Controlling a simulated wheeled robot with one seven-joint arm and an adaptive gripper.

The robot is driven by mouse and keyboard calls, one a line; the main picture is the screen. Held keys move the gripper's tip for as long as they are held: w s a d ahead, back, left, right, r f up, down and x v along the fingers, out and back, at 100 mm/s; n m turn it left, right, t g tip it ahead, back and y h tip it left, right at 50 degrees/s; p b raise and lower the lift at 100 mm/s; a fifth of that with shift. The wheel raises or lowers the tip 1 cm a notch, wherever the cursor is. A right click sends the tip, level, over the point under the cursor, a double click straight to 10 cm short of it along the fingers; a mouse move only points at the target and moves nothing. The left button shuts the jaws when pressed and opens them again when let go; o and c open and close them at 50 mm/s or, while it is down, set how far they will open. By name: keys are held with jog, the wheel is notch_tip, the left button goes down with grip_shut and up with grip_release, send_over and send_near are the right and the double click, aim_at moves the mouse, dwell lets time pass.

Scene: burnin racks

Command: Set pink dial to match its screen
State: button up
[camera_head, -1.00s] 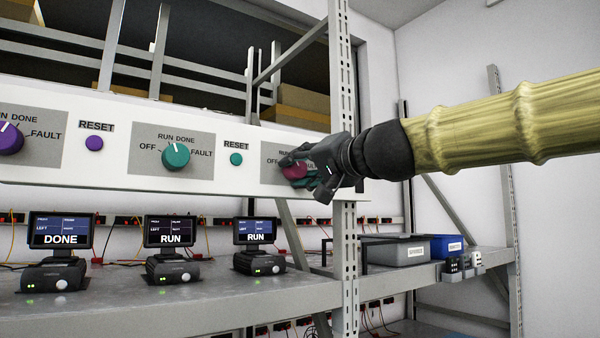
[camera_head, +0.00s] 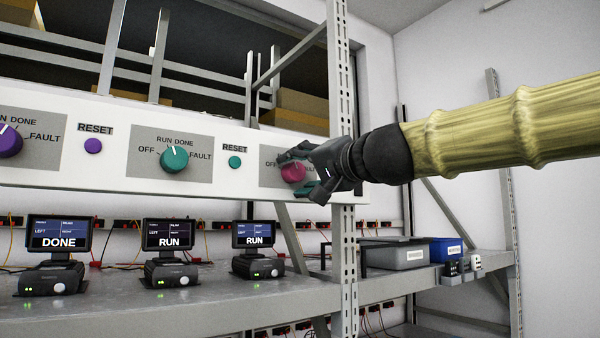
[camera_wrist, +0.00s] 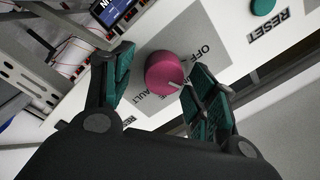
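The pink dial (camera_head: 293,172) is on the right end of the white panel, partly covered by my gripper in the head view. In the wrist view the pink dial (camera_wrist: 161,70) sits between my two fingers, with a visible gap on the left. The right finger is close to its pale pointer; contact is unclear. My gripper (camera_head: 305,172) is open around it. The pointer lies between the OFF and FAULT labels, on the side where a finger hides the labels. The screen (camera_head: 254,234) below the pink dial reads RUN.
A teal dial (camera_head: 174,159) and a teal reset button (camera_head: 235,162) are to the left. A purple dial (camera_head: 9,141) is farther left. Other screens read RUN (camera_head: 169,234) and DONE (camera_head: 58,233). A metal upright (camera_head: 343,240) stands close under my gripper. Bins (camera_head: 395,257) stand on the right shelf.

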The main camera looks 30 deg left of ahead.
jog(key=v, duration=1.2)
dwell(0.6)
